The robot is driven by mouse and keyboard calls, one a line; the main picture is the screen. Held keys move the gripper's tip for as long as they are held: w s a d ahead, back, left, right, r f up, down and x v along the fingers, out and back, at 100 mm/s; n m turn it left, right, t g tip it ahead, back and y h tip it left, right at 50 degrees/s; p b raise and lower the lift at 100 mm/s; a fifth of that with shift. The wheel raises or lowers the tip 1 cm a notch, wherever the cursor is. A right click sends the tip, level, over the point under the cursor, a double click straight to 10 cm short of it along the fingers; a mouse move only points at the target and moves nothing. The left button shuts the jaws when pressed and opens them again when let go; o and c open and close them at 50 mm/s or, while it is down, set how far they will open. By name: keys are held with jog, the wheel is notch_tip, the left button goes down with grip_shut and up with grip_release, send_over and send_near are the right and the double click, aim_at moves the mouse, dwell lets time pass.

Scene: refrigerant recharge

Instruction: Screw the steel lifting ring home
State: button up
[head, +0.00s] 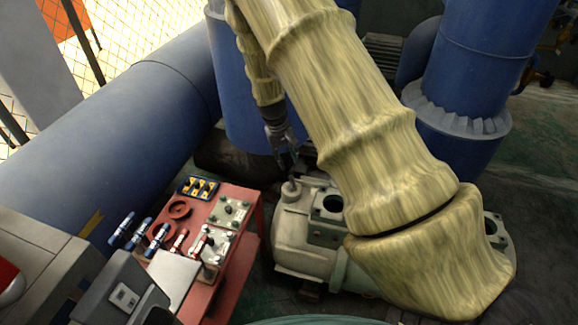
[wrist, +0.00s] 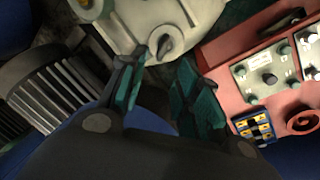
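A pale cream compressor casing (head: 300,245) lies on the floor, partly hidden behind my arm. In the wrist view, a small grey steel piece, apparently the lifting ring (wrist: 165,44), stands on the casing (wrist: 125,28), seen nearly edge-on. My gripper (head: 288,168) points down just above a round boss (head: 291,190) at the casing's left end. In the wrist view the two teal-padded fingers of my gripper (wrist: 162,62) are apart, with nothing between them. The ring appears just beyond the fingertip gap. Whether its thread is seated cannot be seen.
A red bench (head: 225,240) with valves, gauges and blue-handled tools stands left of the casing. Big blue pipes and tanks (head: 130,120) rise behind and to the left. A ribbed dark motor-like part (wrist: 50,95) shows left in the wrist view.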

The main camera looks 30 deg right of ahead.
jog(key=shift+a+r, duration=0.15)
jog(key=shift+r, duration=0.65)
jog(key=shift+a+r, duration=0.15)
jog(key=shift+r, duration=0.6)
jog(key=shift+w, duration=0.1)
